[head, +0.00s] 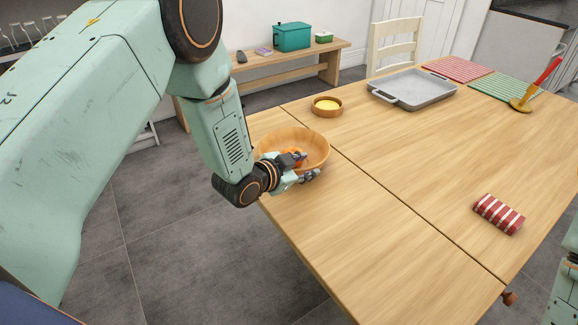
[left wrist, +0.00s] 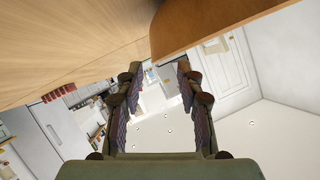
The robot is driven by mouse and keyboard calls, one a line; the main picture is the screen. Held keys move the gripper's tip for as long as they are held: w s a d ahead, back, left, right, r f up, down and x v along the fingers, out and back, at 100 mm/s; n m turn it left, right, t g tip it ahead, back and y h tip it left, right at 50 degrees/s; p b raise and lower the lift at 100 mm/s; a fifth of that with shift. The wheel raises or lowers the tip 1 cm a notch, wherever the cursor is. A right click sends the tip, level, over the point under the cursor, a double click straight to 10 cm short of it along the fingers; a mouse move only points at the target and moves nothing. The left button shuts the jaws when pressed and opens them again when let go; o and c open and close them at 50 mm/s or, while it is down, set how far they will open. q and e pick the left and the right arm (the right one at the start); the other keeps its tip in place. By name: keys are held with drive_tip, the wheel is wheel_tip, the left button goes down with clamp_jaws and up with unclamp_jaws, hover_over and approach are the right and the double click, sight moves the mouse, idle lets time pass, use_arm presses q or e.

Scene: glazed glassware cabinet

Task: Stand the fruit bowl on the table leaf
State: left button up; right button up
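The fruit bowl (head: 316,144) is a wide round wooden bowl with something orange inside, at the far left of the near table leaf (head: 375,235). My left gripper (head: 304,167) is at the bowl's near side, its fingers overlapping the bowl in the head view. I cannot tell whether they straddle its wall or touch it. In the left wrist view the fingers (left wrist: 159,68) stand apart with a gap between the tips, and the brown bowl (left wrist: 215,22) fills the upper right. The bowl's underside contact is hidden. My right gripper is out of view.
A small round dish with yellow contents (head: 327,106), a grey tray (head: 412,89) and a red-handled utensil (head: 537,84) are farther back on the table. A red-striped folded cloth (head: 498,214) lies right, near the leaf seam. The middle of the leaf is clear.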

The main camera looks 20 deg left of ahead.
use_arm(q)
drive_tip(key=p+v, duration=0.1)
drive_tip(key=v, duration=0.6)
idle(0.3)
drive_tip(key=s+a+f+n+g+y, duration=0.3)
drive_tip(key=s+f+n+g, duration=0.35)
drive_tip(key=s+f, duration=0.65)
drive_tip(key=s+f+n+g+y, duration=0.1)
drive_tip(key=s+f+g, duration=0.1)
drive_tip(key=s, duration=0.9)
drive_tip(key=s+a+f+n+g+y, duration=0.1)
drive_tip(key=s+f+n+g, duration=0.1)
drive_tip(key=s, duration=1)
drive_tip(key=shift+s+a+f+g, duration=0.25)
drive_tip(key=shift+f+g, duration=0.3)
drive_tip(key=shift+g, duration=0.2)
drive_tip(key=shift+n, duration=0.25)
